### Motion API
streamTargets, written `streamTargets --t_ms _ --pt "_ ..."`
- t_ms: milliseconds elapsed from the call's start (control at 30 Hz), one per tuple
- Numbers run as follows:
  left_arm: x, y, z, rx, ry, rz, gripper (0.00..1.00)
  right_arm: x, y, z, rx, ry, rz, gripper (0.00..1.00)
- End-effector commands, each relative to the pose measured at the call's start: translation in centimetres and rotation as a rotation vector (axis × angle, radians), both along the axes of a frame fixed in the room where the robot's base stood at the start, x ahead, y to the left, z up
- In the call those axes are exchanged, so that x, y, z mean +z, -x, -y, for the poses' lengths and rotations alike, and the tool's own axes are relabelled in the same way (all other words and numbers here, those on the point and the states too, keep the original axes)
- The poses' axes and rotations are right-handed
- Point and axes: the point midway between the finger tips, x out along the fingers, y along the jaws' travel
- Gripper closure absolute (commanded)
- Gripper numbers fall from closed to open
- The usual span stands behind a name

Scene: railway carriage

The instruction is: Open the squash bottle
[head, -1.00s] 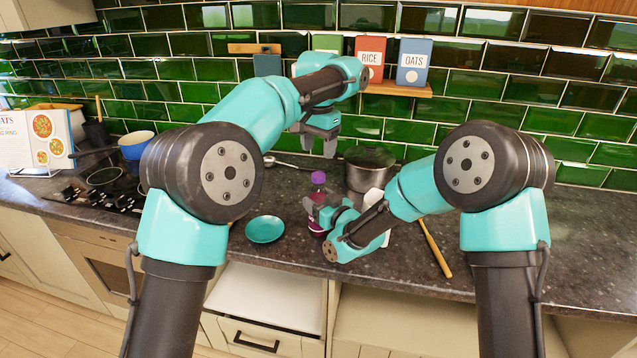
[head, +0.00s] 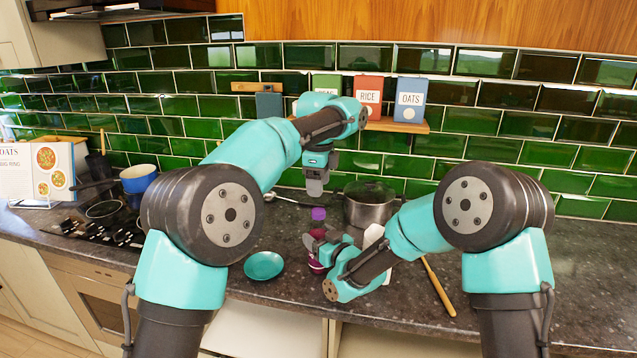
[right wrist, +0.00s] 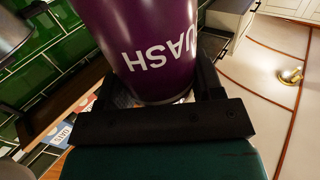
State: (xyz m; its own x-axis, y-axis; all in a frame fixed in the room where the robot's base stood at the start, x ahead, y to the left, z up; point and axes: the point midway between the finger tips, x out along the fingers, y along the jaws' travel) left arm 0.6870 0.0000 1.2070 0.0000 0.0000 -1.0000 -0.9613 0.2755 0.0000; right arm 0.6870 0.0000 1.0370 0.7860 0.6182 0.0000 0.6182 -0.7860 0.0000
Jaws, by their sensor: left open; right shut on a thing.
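The squash bottle (head: 317,232) stands on the dark worktop, purple with a purple cap (head: 319,213) on top. My right gripper (head: 318,246) is shut around its body from the right. In the right wrist view the purple bottle (right wrist: 150,45) with white lettering fills the space between the dark fingers; its cap is out of that view. My left gripper (head: 316,188) is open and points down just above the cap, with a small gap between them. Its fingers overlap in the head view.
A metal pot (head: 369,208) stands close behind and right of the bottle. A teal plate (head: 264,266) lies left of it. A wooden-handled tool (head: 438,286) and a white item (head: 373,236) lie to the right. A shelf (head: 405,125) with boxes is on the tiled wall.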

Motion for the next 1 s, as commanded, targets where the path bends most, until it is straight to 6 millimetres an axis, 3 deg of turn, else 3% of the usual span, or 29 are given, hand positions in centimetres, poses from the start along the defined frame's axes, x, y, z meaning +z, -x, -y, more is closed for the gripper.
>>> streamTargets --t_ms 500,700,1000 --pt "0.00 0.00 0.00 -0.633 0.000 0.000 0.40 -0.01 0.00 0.01 0.000 0.000 0.000 1.00" --pt "0.00 0.00 0.00 -0.725 0.000 0.000 0.40 -0.01 0.01 0.01 0.000 0.000 0.000 1.00" --pt "-0.01 0.00 0.00 -0.730 0.000 0.000 0.40 -0.01 0.00 0.01 0.000 0.000 0.000 1.00"
